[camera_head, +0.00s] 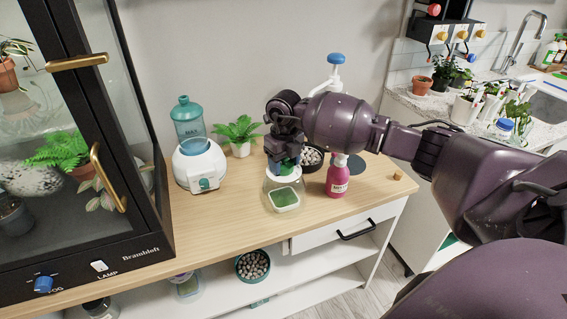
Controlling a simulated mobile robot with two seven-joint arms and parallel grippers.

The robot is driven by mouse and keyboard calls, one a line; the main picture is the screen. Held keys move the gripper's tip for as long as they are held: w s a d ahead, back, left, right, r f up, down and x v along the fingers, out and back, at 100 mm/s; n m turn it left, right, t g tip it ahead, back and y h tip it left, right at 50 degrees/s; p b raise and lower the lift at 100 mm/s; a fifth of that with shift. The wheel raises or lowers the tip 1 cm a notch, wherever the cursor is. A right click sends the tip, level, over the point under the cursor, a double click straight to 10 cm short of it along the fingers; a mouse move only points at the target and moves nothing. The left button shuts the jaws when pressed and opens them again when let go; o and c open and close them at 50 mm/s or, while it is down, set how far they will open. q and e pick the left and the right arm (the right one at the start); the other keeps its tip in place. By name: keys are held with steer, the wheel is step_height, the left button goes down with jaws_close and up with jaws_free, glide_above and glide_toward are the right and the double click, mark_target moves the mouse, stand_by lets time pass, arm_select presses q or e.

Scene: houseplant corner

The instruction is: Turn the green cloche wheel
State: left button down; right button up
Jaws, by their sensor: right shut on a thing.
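The clear cloche (271,184) stands on the wooden table, close to the table's front edge. The green wheel (288,168) on its top is mostly hidden by my gripper. My right gripper (283,161) reaches in from the right, points down over the cloche and is shut on the green wheel. The fingertips are dark and small here, so how they sit on the wheel is hard to see. My left gripper is not in view.
A pink bottle (338,178) and a bowl of pebbles (312,157) stand close on the right. A white humidifier-like device (200,165) and a potted plant (239,133) stand left. A dark glass cabinet (150,240) fills the left side.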

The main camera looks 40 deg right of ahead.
steer(key=shift+n+b, duration=0.4)
steer(key=shift+n, duration=1.4)
steer(key=shift+r, duration=0.1)
steer(key=o, duration=0.9)
steer(key=shift+o, duration=0.2)
step_height(320, 180, up, 11)
steer(key=shift+f+p, duration=0.1)
steer(key=shift+p, duration=0.35)
